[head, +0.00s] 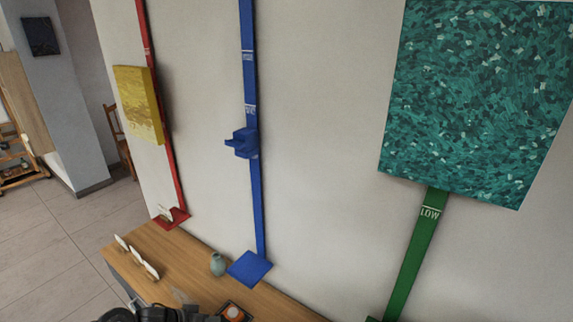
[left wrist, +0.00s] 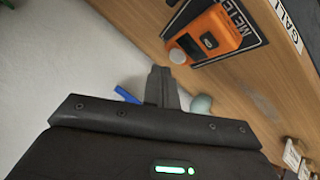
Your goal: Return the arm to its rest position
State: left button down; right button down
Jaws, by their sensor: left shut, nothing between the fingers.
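My left gripper (left wrist: 163,86) is shut and empty, with its dark fingers together in the left wrist view. In the head view, dark parts of my left arm show at the bottom edge, in front of the wooden bench top (head: 165,258). An orange meter (left wrist: 208,35) lies on a dark mat marked METER, beyond the fingers and apart from them. The meter also shows at the bottom of the head view (head: 234,312). My right gripper is not in view.
A small green vase (head: 218,264) and several white items (head: 137,256) stand on the bench. Red, blue (head: 254,190) and green (head: 415,245) rails run up the wall. A yellow panel (head: 140,105) and large teal panel (head: 475,95) hang there. Open tiled floor lies at left.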

pick_arm(q)
jog(key=shift+m+t+y, duration=0.5)
jog(key=shift+m, duration=0.1)
jog(key=s+d, duration=0.1)
jog(key=d, duration=0.1)
jog(key=s+d, duration=0.3)
jog(key=d, duration=0.1)
jog(key=shift+s+r, duration=0.1)
jog(key=shift+s, duration=0.1)
jog(key=s+a+r+g+y, duration=0.2)
jog(key=s+a+y, duration=0.1)
jog(key=s, duration=0.9)
jog(key=s+a+r+g+y, duration=0.2)
jog(key=s+a+y, duration=0.1)
jog(key=s, duration=0.9)
notch_tip(320, 180, down, 33)
jog(key=s+g+b, duration=0.1)
jog(key=s+b, duration=0.1)
jog(key=b, duration=0.6)
jog(key=s+a+f+b, duration=0.1)
jog(key=s+f+b, duration=0.2)
jog(key=s+f, duration=0.5)
jog(key=s+a+f+g+b, duration=0.1)
jog(key=s+f+b, duration=0.2)
jog(key=s+f, duration=0.5)
notch_tip(320, 180, down, 6)
jog(key=shift+f+g, duration=0.1)
jog(key=shift+g, duration=0.2)
